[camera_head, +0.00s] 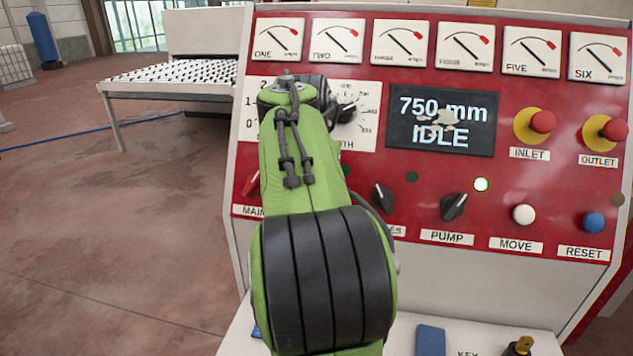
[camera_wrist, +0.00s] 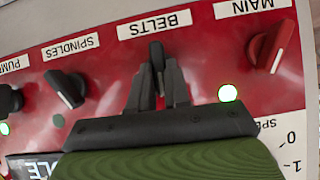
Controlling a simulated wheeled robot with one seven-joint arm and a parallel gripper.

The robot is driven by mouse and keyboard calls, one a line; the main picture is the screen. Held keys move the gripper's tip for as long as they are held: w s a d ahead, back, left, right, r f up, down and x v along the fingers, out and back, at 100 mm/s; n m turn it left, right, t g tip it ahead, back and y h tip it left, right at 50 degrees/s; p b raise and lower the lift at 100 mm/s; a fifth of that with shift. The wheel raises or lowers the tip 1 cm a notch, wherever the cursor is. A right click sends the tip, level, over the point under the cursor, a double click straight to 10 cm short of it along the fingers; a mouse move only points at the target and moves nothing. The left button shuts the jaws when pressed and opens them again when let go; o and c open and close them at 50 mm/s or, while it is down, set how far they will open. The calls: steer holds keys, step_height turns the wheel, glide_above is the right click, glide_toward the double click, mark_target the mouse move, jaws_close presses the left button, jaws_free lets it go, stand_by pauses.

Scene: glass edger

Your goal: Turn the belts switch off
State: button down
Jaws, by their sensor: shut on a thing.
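The belts switch (camera_wrist: 157,62) is a dark knob below its BELTS label (camera_wrist: 155,24) in the wrist view, where the panel appears upside down. My gripper (camera_wrist: 158,84) is shut on it, one finger on each side. The knob's visible part runs nearly upright in that picture; the rest is hidden between the fingers. In the head view my green arm hides the belts switch and my gripper. A lamp beside the belts position is not clear behind the arm and gripper.
The red main switch (camera_wrist: 268,47) and black spindles switch (camera_wrist: 66,88) flank the belts switch. A lit lamp (camera_wrist: 228,93) is near main. The pump switch (camera_head: 455,206) has a lit lamp (camera_head: 481,184). The display (camera_head: 442,120) reads 750 mm IDLE. Inlet (camera_head: 541,122) and outlet buttons stand right.

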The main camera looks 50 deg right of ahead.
steer(key=n+g+p, duration=0.1)
steer(key=p, duration=0.1)
steer(key=n+p, duration=0.1)
steer(key=p, duration=0.1)
steer(key=shift+w+a+r+g+h, duration=0.2)
steer(key=shift+g+h, duration=0.1)
steer(key=shift+g, duration=0.1)
steer(key=n+p, duration=0.1)
steer(key=p, duration=0.1)
steer(key=n+g+h+p, duration=0.1)
steer(key=p, duration=0.1)
steer(key=shift+w+f+p, duration=0.15)
steer(key=shift+f+p, duration=0.1)
steer(key=shift+p, duration=0.1)
steer(key=shift+f+n+g, duration=0.1)
steer(key=shift+n+g, duration=0.2)
steer(key=c, duration=1.1)
jaws_free()
steer(key=shift+w, duration=0.1)
steer(key=shift+d, duration=0.2)
steer(key=shift+a+p+v, duration=0.15)
steer(key=shift+p+v, duration=1.4)
steer(key=shift+v, duration=2.4)
steer(key=shift+a+p+v, duration=0.1)
steer(key=shift+p+v, duration=1.4)
steer(key=shift+v, duration=2.45)
